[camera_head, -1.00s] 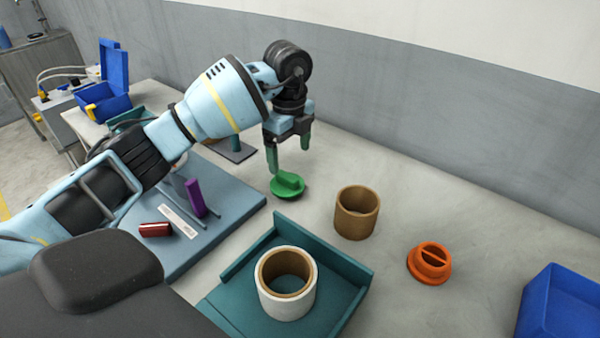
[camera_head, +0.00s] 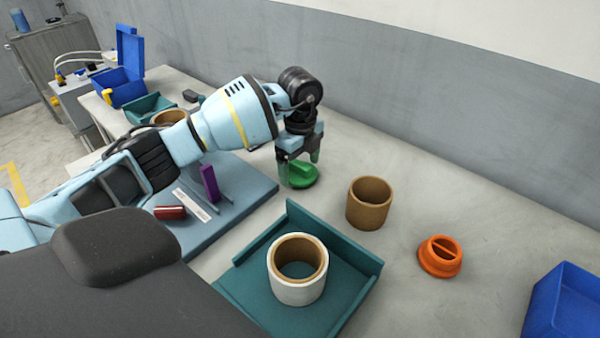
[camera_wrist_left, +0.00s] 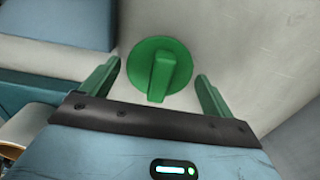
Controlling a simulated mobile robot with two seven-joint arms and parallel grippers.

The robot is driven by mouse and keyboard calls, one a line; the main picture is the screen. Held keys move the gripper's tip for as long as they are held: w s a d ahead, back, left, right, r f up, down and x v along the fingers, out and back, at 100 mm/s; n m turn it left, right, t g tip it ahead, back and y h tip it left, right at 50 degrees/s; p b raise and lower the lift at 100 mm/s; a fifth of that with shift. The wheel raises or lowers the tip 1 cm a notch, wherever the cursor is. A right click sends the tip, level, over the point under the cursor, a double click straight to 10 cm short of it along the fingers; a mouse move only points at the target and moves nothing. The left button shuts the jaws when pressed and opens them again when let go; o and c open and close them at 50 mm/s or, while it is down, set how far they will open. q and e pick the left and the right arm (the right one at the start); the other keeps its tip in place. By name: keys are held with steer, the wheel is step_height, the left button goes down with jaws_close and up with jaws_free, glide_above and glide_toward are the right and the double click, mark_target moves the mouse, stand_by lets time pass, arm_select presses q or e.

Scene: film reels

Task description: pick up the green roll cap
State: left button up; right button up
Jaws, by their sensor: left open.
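The green roll cap (camera_head: 302,176) lies flat on the table beyond the teal tray, with its raised grip bar facing up. It also shows in the left wrist view (camera_wrist_left: 160,70), a round disc with the bar running roughly up and down in the picture. My left gripper (camera_head: 299,170) points down just above the cap, with its green fingers apart. In the left wrist view the fingers (camera_wrist_left: 156,88) stand to the left and right of the cap, neither seen touching it. In the head view the near finger hides part of the cap. My right gripper is not in view.
A brown cardboard ring (camera_head: 369,205) stands right of the cap, and an orange cap (camera_head: 440,257) lies farther right. A teal tray (camera_head: 350,245) holds a white roll (camera_head: 298,285). A blue bin (camera_head: 565,305) stands at the right. A wall (camera_head: 430,110) runs behind.

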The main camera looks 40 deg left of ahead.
mark_target(298, 165)
arm_select(q)
steer(key=shift+f, duration=0.25)
steer(key=c, duration=0.8)
steer(key=shift+r, duration=0.55)
steer(key=shift+s+r, duration=0.2)
steer(key=shift+r, duration=0.45)
steer(key=shift+s+r, duration=0.2)
steer(key=shift+r, duration=0.4)
steer(key=s, duration=0.5)
steer(key=s+a+r, duration=0.1)
steer(key=s, duration=0.9)
steer(key=shift+s+a+r, duration=0.1)
steer(key=shift+a+r, duration=0.1)
steer(key=shift+s, duration=0.1)
